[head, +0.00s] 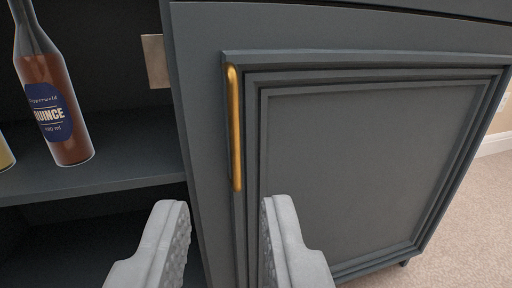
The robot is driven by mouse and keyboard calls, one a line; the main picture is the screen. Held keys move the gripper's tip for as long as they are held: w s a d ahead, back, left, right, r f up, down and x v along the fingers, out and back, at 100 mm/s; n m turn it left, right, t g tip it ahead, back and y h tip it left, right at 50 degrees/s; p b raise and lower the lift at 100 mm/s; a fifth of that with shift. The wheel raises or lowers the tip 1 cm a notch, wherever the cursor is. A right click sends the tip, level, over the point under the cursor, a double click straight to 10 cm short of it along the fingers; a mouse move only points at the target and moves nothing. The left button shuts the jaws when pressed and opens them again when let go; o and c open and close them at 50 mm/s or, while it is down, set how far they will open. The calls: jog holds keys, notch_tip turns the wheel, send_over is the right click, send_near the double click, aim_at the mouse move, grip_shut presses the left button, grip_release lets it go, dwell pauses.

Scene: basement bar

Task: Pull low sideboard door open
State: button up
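The low sideboard (195,60) is dark blue-grey and fills most of the head view. Its panelled door (370,165) is on the right and looks closed. A vertical brass handle (236,130) runs along the door's left edge. My gripper (220,208) is open, with its two grey fingers spread apart at the bottom of the view. The fingertips are just below the handle's lower end in the picture, one to each side of it. Nothing is between the fingers, and I cannot tell how far they are from the door.
An open shelf (110,178) on the left holds a brown bottle (66,110) labelled "Quince" and part of a yellow one (5,152). A small beige plate (156,61) is on the back wall of the shelf. Carpet (470,225) lies clear at the right.

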aim_at(234, 107)
jog(key=w, duration=0.5)
jog(key=w+a, duration=0.1)
jog(key=w, duration=0.5)
jog(key=w+a, duration=0.1)
jog(key=w, duration=0.5)
jog(key=shift+w+a+f, duration=0.15)
jog(key=shift+a+f, duration=0.05)
jog(key=shift+c, duration=0.4)
grip_shut()
